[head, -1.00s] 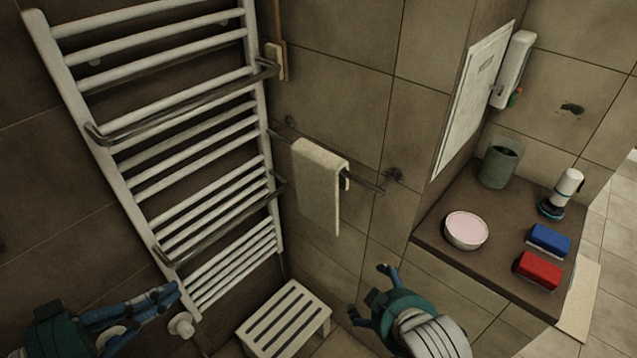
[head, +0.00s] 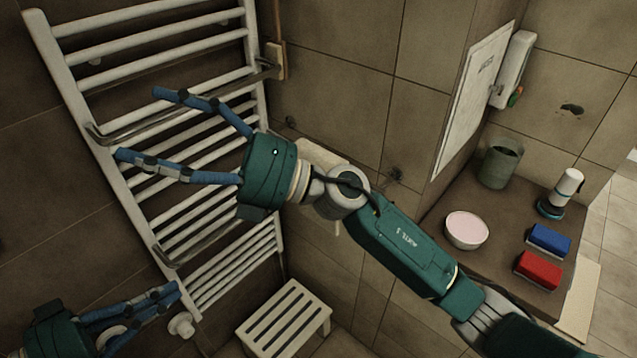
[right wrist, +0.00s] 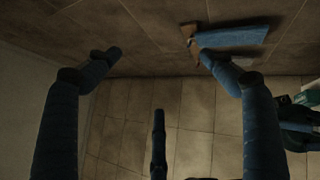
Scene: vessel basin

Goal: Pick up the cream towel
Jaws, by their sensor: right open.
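The cream towel (head: 318,152) is mostly hidden behind my right arm in the head view. A patch of its top edge shows above the wrist, on the wall beside the white towel radiator. My right gripper (head: 145,124) is open and empty, its blue fingers spread to the left in front of the radiator, beyond the towel. The spread fingers also show in the right wrist view (right wrist: 158,56) with nothing between them. My left gripper (head: 172,297) is low at the left, by the radiator's lower end; whether its fingers are closed is unclear.
The white radiator (head: 150,190) fills the left, with metal bars sticking out. A slatted stool (head: 283,320) stands below. The right ledge holds a pink-white bowl (head: 466,230), a cup (head: 498,165), a blue block (head: 550,240) and a red block (head: 538,270).

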